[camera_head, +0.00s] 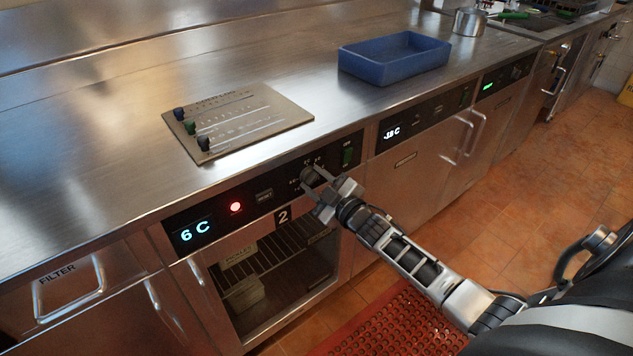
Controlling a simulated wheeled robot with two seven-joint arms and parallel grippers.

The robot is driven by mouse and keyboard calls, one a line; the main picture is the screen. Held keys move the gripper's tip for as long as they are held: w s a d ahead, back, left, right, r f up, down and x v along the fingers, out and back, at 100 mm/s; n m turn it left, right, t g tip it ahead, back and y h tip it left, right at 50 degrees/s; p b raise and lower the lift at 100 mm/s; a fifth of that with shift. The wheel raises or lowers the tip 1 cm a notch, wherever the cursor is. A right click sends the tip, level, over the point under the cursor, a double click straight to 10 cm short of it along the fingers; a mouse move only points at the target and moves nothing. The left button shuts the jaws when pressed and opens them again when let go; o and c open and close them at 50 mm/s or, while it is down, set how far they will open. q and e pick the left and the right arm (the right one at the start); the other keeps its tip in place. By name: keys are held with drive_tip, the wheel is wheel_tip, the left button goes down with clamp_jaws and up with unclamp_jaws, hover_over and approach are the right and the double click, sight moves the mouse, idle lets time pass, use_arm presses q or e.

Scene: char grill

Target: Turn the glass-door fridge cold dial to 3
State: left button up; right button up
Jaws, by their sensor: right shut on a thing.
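The glass-door fridge (270,280) stands under the steel counter, with a black control panel (265,194) along its top. The panel display (195,235) reads 6 C, and a red light (235,207) glows beside it. The cold dial (309,175) is a small knob near the panel's right part, largely covered by my right gripper. My right gripper (318,184) is shut on the dial, its arm coming in from the lower right. The dial's pointer and numbers are too small to read. My left gripper is not in view.
On the counter are a board with coloured sliders (240,120), a blue tray (394,57) and a metal pot (469,22). A red mat (400,325) lies on the tiled floor. The counter's front is clear.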

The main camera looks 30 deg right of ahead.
drive_tip(key=shift+n, duration=0.5)
drive_tip(key=o, duration=1)
drive_tip(key=shift+c, duration=0.2)
drive_tip(key=shift+s, duration=0.1)
drive_tip(key=s+d, duration=0.1)
drive_tip(key=s, duration=1.4)
drive_tip(key=shift+s, duration=0.35)
drive_tip(key=shift+d, duration=0.1)
drive_tip(key=s+a+f+m+g, duration=0.2)
drive_tip(key=s+a, duration=0.1)
drive_tip(key=a, duration=0.4)
drive_tip(key=s+a+f+m+g+y, duration=0.1)
drive_tip(key=s+a+f+m+g, duration=0.1)
drive_tip(key=a, duration=0.5)
drive_tip(key=s+a+f+m+g+y, duration=0.1)
drive_tip(key=s+a+f+m+g, duration=0.2)
drive_tip(key=s+a, duration=0.2)
drive_tip(key=shift+a+f+g, duration=0.25)
drive_tip(key=shift+a+g, duration=0.05)
drive_tip(key=shift+a, duration=0.7)
